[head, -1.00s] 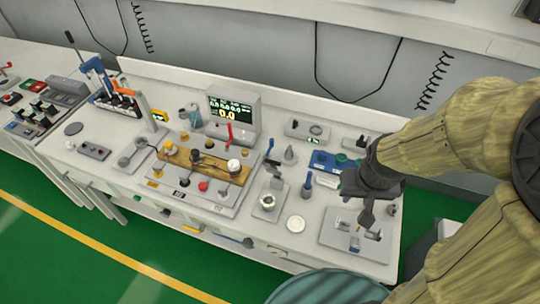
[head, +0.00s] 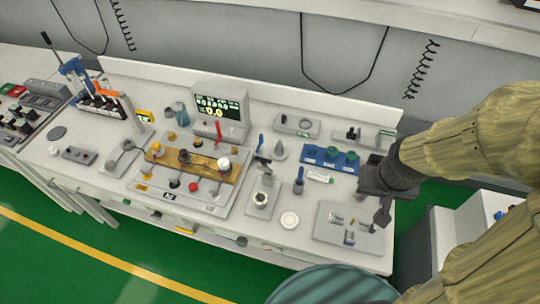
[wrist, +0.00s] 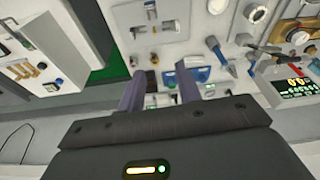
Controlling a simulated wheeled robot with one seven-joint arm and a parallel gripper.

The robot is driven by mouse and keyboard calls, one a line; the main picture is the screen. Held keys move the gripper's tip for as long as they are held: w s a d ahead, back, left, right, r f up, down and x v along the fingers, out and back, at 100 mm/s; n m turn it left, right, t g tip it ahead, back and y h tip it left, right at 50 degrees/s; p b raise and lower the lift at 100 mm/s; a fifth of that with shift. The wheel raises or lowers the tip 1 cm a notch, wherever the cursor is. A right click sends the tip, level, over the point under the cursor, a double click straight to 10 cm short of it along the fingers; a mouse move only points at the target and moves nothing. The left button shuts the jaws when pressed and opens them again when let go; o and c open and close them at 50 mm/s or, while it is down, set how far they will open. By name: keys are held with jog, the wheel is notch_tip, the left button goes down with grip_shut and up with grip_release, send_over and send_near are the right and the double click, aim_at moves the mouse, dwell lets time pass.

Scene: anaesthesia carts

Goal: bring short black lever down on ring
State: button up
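A small grey fixture (head: 253,207) stands near the table's front, right of the brown-topped panel. It carries a pale round ring (head: 261,197); the ring also shows in the wrist view (wrist: 257,14). A short black lever (head: 262,160) appears raised behind the ring, and in the wrist view the dark lever (wrist: 264,48) lies beside the fixture. I cannot tell whether it touches the ring. My gripper (head: 382,218) is well to the right of both, above the table's right end. In the wrist view its two fingers (wrist: 160,88) are apart with nothing between them.
A blue-handled tool (head: 299,183) and a white disc (head: 289,220) lie between the fixture and my gripper. A grey plate with metal fittings (head: 330,235) is just left of my gripper. A blue block (head: 318,154) and a display box (head: 220,112) stand farther back.

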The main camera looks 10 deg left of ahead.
dwell(0.3)
jog(key=w+a+f+n+t+y+b, duration=0.1)
jog(key=w+f+n+t+y+b, duration=0.2)
jog(key=w, duration=0.6)
jog(key=w+a+f+n+t+y+b, duration=0.1)
jog(key=w+a+f+n+t+b, duration=0.25)
jog(key=w, duration=0.55)
jog(key=w+a+f+n+y+b, duration=0.1)
jog(key=a+f+n+y+b, duration=0.15)
jog(key=a+n+y, duration=0.35)
jog(key=s+a+f+n+g+y+b, duration=0.2)
jog(key=s+n+g+y, duration=0.4)
jog(key=s+g+y, duration=0.1)
jog(key=shift+s+f+g+y, duration=0.2)
jog(key=shift+s+g+y, duration=0.1)
jog(key=shift+g+y, duration=0.2)
jog(key=shift+a, duration=0.15)
